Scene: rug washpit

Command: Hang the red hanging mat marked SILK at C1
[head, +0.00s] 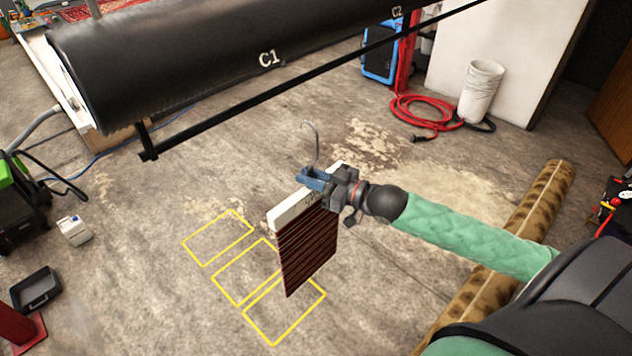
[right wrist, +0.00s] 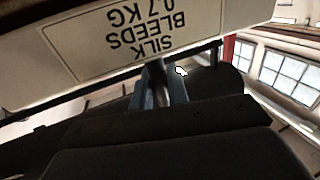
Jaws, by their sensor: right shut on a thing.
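The red hanging mat (head: 308,250), dark red with stripes, hangs upright below a white header bar with a grey hook (head: 313,140) on top. In the right wrist view its white label (right wrist: 150,35) reads SILK BLEEDS 0.7 KG, upside down. My right gripper (head: 312,178) is shut on the mat at the top of its header, near the hook's base, and holds it in the air. C1 is lettered on a large black roller (head: 200,60) at upper left, with a thin black rail (head: 270,92) along its near side. The hook is apart from the rail. My left gripper is out of view.
Yellow outlined rectangles (head: 218,237) mark the floor below the mat. A rolled brown rug (head: 540,215) lies at right. A red hose (head: 425,112) and stacked white buckets (head: 482,90) stand at the back. A dark tray (head: 36,289) is at lower left. C2 is lettered farther right.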

